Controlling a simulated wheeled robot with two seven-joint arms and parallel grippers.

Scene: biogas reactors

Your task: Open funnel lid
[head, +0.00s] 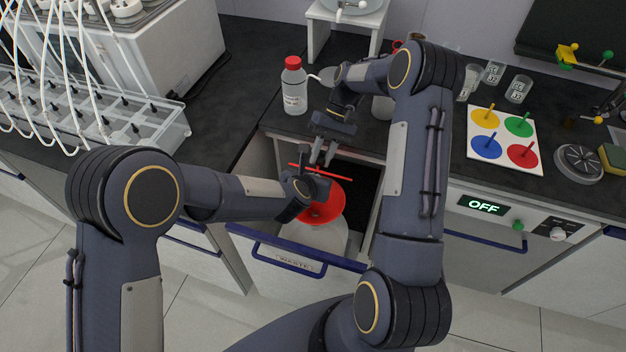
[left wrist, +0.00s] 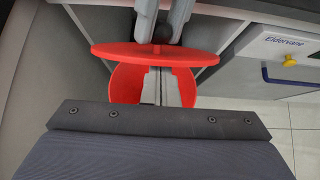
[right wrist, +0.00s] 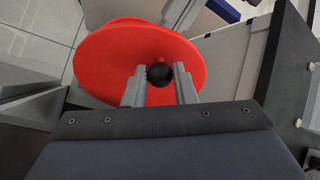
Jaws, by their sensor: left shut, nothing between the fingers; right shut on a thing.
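The red funnel (head: 333,203) sits on a whitish container (head: 312,236) in the open drawer. Its red lid (head: 306,168) shows nearly edge-on above the funnel, apart from its bowl at the near side. The left wrist view shows the lid (left wrist: 120,50) over the funnel bowl (left wrist: 125,80). My right gripper (head: 323,158) is shut on the lid's black knob (right wrist: 159,74), and the lid (right wrist: 120,50) spreads beyond its fingers. My left gripper (left wrist: 163,75) is shut and empty in front of the funnel, just under the lid. Whether it touches either is unclear.
The drawer front (head: 290,262) has a blue handle. A red-capped bottle (head: 294,88) stands on the dark counter behind. A board with coloured discs (head: 504,138) lies at right, above a panel reading OFF (head: 484,206). A tube rack (head: 100,125) stands at left.

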